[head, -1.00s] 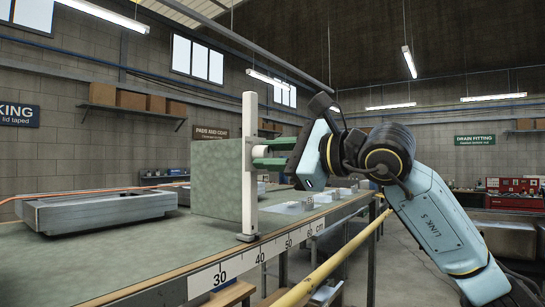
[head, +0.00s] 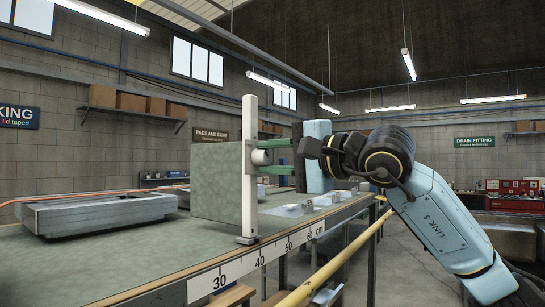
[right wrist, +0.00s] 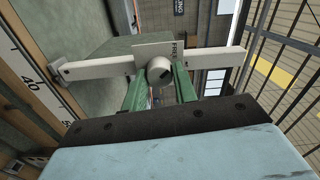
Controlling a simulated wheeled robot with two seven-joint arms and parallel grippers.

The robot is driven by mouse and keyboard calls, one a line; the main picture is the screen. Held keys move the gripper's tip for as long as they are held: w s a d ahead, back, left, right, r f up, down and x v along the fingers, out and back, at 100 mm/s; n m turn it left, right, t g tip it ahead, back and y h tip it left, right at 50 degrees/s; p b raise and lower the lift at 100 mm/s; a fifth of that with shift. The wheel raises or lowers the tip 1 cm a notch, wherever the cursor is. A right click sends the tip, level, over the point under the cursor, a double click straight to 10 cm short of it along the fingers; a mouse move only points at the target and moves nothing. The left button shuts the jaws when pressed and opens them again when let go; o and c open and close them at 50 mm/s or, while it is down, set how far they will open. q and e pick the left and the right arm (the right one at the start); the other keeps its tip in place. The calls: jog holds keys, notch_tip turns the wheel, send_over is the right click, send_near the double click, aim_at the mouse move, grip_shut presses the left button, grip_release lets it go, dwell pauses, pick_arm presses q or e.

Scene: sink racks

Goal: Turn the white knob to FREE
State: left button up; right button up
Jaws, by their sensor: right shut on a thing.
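The white knob (head: 260,157) sits on the near face of a white upright post (head: 249,200) at the bench edge. In the right wrist view the knob (right wrist: 159,71) is round, with a small dark mark on its face. A white plate (right wrist: 150,49) beside it carries the word FREE. My right gripper (head: 261,158) has its green fingers on both sides of the knob and is shut on it. In the right wrist view the fingers (right wrist: 159,84) flank the knob. My left gripper is not in view.
A green-grey block (head: 216,185) stands right behind the post. A grey sink-like tray (head: 97,212) lies on the bench at left. A centimetre scale (head: 255,263) runs along the bench's front edge, with a yellow rail (head: 335,262) before it.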

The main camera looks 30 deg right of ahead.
jog(key=shift+n, duration=0.5)
jog(key=o, duration=1)
jog(key=shift+c, duration=0.2)
jog(key=b+v, duration=0.4)
jog(key=v, duration=0.9)
jog(key=shift+s+b, duration=0.2)
jog(key=shift+b, duration=0.15)
jog(key=shift+d, duration=0.1)
